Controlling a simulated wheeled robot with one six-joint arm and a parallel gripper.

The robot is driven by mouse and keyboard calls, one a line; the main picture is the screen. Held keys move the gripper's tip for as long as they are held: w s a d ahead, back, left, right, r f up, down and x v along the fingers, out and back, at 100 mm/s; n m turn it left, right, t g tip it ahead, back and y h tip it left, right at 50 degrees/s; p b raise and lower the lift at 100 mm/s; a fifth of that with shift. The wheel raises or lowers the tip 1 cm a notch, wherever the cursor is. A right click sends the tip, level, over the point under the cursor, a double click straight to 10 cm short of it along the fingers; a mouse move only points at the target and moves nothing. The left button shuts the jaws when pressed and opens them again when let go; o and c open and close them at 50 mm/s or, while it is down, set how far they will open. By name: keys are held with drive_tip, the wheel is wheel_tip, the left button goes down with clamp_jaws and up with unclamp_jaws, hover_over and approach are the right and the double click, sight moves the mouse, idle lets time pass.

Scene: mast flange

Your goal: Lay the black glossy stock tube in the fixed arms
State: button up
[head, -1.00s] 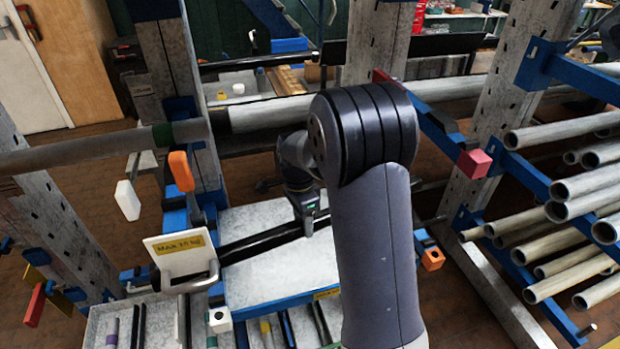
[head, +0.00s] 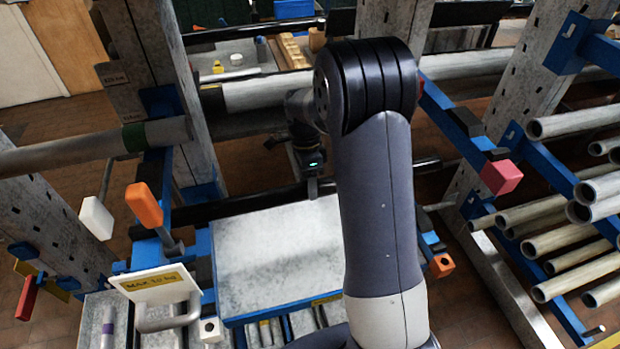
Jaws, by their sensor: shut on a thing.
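The black glossy tube (head: 250,202) lies across the picture just beyond the back edge of the grey tray top, sloping slightly up to the right. Its right part shows past my arm (head: 428,166). My gripper (head: 311,188) is shut on the tube near its middle; the fingertips are small and partly hidden. I cannot tell whether the tube touches any arm.
A grey tray top (head: 275,255) with a blue edge stands in front. A load sign (head: 156,284) and a grey hook stand at its left. A thick grey tube with a green band (head: 135,137) crosses the left upright. Several pale pipes (head: 575,256) fill the right rack.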

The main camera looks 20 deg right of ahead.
drive_tip(key=shift+a+f+b, duration=0.1)
drive_tip(key=shift+f+b, duration=2.95)
drive_tip(key=shift+f, duration=1.75)
drive_tip(key=o, duration=1.4)
drive_tip(key=v, duration=1)
drive_tip(key=shift+w+r+b, duration=0.15)
drive_tip(key=shift+r+b, duration=0.25)
